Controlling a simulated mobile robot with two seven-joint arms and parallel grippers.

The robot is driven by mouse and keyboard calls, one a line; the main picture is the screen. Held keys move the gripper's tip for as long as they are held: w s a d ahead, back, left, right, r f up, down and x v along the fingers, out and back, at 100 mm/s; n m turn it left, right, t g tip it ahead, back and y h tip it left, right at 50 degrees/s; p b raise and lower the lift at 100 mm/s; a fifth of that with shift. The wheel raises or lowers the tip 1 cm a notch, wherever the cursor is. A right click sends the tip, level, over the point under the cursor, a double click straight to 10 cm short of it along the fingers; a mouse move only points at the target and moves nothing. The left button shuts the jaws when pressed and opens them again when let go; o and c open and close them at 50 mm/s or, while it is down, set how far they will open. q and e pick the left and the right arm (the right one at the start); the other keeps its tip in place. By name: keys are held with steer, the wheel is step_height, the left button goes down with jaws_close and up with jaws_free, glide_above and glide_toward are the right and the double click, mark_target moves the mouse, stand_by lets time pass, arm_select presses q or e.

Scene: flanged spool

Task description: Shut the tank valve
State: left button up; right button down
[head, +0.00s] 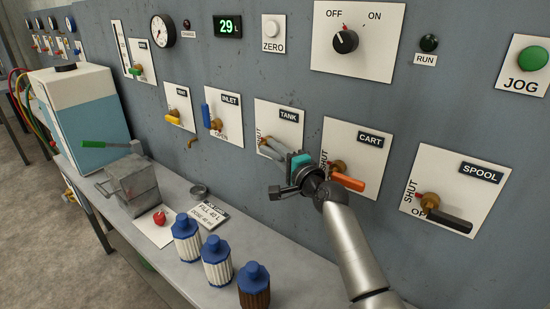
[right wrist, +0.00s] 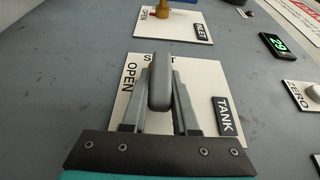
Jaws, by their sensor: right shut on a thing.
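The tank valve's white plate (head: 287,115) with its TANK label is on the grey wall panel, and the plate also shows in the right wrist view (right wrist: 203,82). My right gripper (head: 271,147) is at this plate, its fingers on both sides of the grey valve handle (right wrist: 159,80) and shut on it. The handle runs up and down the wrist picture and its top end partly covers the word SHUT. The word OPEN is at its left. My left gripper is not in view.
The INLET valve (head: 206,117) and the CART valve (head: 348,182) flank the plate closely. The SPOOL valve (head: 445,220) is farther right. The display (head: 228,25) reads 29 L.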

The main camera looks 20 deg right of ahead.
stand_by(0.5)
steer(key=c, duration=0.7)
jaws_free()
steer(key=s, duration=0.5)
steer(key=s+d, duration=0.1)
steer(key=s, duration=0.4)
steer(key=s+d+p, duration=0.1)
steer(key=s, duration=0.4)
steer(key=shift+f, duration=0.15)
